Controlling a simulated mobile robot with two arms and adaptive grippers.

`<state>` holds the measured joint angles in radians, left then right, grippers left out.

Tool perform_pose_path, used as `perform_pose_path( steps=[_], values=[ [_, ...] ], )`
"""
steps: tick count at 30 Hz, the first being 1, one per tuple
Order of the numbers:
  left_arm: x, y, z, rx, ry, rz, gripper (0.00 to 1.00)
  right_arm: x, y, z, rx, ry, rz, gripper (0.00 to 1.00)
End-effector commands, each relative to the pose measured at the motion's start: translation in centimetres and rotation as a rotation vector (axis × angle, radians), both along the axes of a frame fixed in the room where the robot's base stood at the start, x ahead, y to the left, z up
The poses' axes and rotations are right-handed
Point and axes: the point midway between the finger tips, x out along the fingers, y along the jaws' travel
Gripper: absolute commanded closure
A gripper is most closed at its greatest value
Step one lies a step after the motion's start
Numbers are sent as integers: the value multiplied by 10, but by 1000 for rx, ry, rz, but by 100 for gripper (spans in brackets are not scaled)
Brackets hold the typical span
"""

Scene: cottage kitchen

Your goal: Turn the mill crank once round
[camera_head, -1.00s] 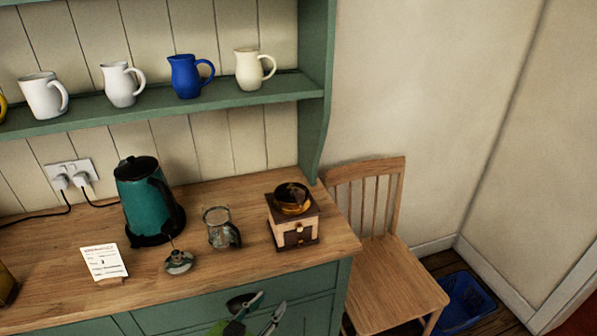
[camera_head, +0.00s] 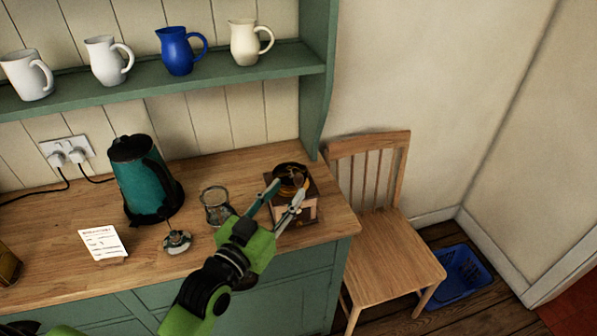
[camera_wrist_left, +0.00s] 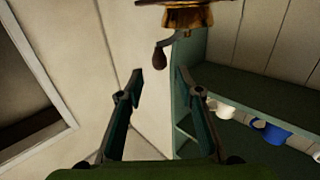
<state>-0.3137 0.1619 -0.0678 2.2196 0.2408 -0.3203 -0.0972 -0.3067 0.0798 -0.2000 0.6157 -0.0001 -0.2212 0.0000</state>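The coffee mill (camera_head: 309,211) stands at the right end of the wooden worktop, a small box with a brass-coloured bowl on top. Its crank shows in the left wrist view, with a dark wooden knob (camera_wrist_left: 158,57) at the arm's end. My left gripper (camera_head: 287,189) is over the front of the mill, its fingers spread open. In the left wrist view the open fingers (camera_wrist_left: 159,74) point at the knob, which appears between and just past the tips, apart from both. The fingers partly hide the mill in the head view. My right gripper is not in view.
A glass jar (camera_head: 215,205) and a metal lid-like piece (camera_head: 177,241) stand left of the mill, close to my left arm. A teal kettle (camera_head: 142,182) is farther left. A shelf (camera_head: 230,73) with jugs hangs above; a chair (camera_head: 388,258) stands right.

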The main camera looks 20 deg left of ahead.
Motion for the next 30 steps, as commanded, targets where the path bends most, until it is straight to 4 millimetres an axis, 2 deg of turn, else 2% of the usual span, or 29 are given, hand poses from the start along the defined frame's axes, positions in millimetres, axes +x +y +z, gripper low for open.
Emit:
perform_pose_path(
  steps=[3, 10, 15, 23, 24, 27, 28, 30],
  values=[
    [23, -5, 4, -2, -2, -1, 67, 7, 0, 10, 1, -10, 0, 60],
    [53, -11, 2, 0, -1, -1, 67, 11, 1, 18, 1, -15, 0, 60],
    [63, -13, 1, 0, -1, -1, 67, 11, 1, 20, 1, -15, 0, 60],
    [64, -13, 0, 0, -1, -1, 67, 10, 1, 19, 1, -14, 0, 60],
    [64, -13, 0, 0, -1, -1, 69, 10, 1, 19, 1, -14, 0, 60],
    [64, -13, 0, 0, -1, -1, 95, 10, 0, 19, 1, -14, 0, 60],
    [64, -13, 0, 0, -1, -1, 100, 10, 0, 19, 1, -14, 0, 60],
    [64, -13, 0, 0, 0, -1, 100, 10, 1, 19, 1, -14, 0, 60]
  ],
)
